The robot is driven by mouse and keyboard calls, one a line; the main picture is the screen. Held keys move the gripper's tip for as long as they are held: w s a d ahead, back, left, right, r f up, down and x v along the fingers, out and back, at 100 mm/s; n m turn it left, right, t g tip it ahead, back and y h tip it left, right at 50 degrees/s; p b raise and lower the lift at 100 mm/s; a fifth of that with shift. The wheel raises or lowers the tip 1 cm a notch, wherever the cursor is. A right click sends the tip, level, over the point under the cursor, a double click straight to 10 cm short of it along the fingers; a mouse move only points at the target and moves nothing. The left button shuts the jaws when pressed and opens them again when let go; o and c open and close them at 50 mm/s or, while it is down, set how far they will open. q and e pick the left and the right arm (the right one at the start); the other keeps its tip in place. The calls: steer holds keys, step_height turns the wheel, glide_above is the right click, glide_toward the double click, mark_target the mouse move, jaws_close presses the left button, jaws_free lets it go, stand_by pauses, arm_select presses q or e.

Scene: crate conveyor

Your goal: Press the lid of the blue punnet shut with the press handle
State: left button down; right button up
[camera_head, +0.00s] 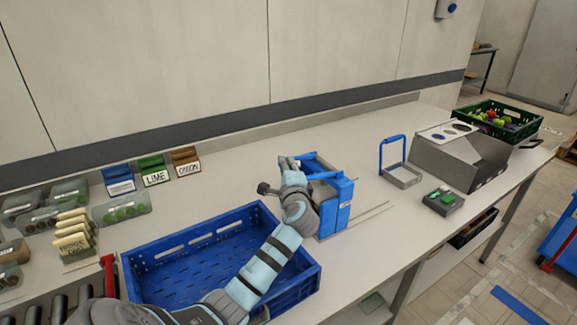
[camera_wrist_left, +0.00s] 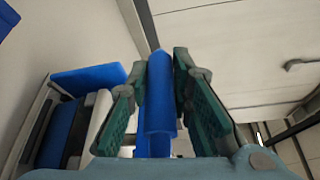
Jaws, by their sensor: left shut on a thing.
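My left gripper (camera_head: 289,163) reaches over the blue crate to the blue press (camera_head: 336,205) in the middle of the bench. It is shut on the blue press handle (camera_wrist_left: 158,100), which stands between its green-padded fingers in the left wrist view. In the head view the fingers and forearm cover part of the handle and the press's near left side. I cannot make out the blue punnet or its lid; whatever is inside the press is hidden. My right gripper is not in view.
An empty blue crate (camera_head: 140,283) stands in front of the press, under my left arm. Clear punnets (camera_head: 122,208) and coloured label blocks (camera_head: 153,165) are at left. A blue-handled tray (camera_head: 404,181), a grey box (camera_head: 466,183) and a green crate (camera_head: 537,123) are at right.

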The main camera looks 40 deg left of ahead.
arm_select(q)
steer(key=shift+s+f, duration=0.1)
steer(key=shift+f, duration=1.05)
steer(key=c, duration=1.4)
jaws_free()
steer(key=shift+c, duration=0.2)
steer(key=v, duration=1.2)
